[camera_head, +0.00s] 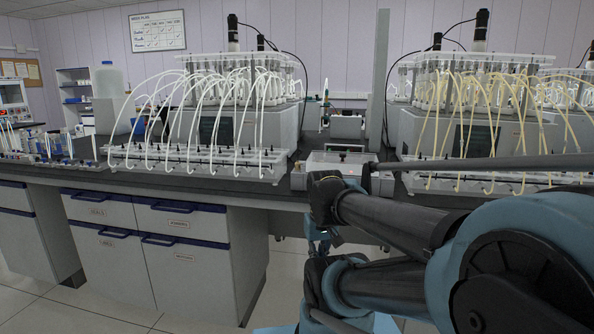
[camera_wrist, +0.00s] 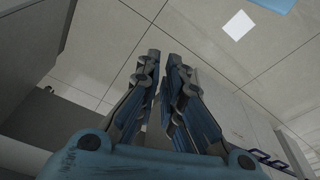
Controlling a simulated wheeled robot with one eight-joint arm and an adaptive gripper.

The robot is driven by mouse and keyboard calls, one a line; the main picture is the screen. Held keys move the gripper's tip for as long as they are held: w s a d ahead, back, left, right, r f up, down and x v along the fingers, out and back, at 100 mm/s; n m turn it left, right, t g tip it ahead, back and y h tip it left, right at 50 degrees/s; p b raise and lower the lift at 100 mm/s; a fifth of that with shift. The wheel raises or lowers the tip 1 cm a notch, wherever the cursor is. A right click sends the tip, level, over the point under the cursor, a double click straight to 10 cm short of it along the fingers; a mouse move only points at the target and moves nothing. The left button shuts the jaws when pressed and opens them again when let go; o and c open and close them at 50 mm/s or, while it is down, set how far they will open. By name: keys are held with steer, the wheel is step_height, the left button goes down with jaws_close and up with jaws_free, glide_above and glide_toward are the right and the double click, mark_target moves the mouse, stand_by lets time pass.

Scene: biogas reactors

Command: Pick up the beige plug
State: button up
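I cannot single out a beige plug in either view. The right reactor (camera_head: 470,100) has beige tubes that curve down to a white rack (camera_head: 480,178) on the bench. The left reactor (camera_head: 240,100) has white tubes running to a similar rack (camera_head: 195,160) with a row of small dark fittings. My gripper (camera_wrist: 164,56) shows in the wrist view with its two fingers apart and tile floor visible between them. It holds nothing. In the head view my arm hangs in front of the bench gap, and it hides part of the bench at the right.
A grey box (camera_head: 340,160) sits on the dark bench between the reactors. A tall grey post (camera_head: 378,80) stands behind it. Drawers (camera_head: 175,222) fill the bench front at left. A large bottle (camera_head: 108,80) and tube racks stand at far left. Tiled floor (camera_head: 110,305) is open in front.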

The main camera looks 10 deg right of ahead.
steer(key=o, duration=0.6)
steer(key=r, duration=0.3)
steer(key=shift+w+r+n, duration=0.1)
steer(key=shift+w+n, duration=0.15)
steer(key=shift+n, duration=0.15)
steer(key=shift+c, duration=0.2)
step_height(320, 180, up, 33)
steer(key=n+g, duration=0.2)
steer(key=n, duration=1.4)
glide_above(298, 168)
steer(key=w, duration=0.1)
step_height(298, 168, down, 17)
steer(key=shift+w, duration=0.15)
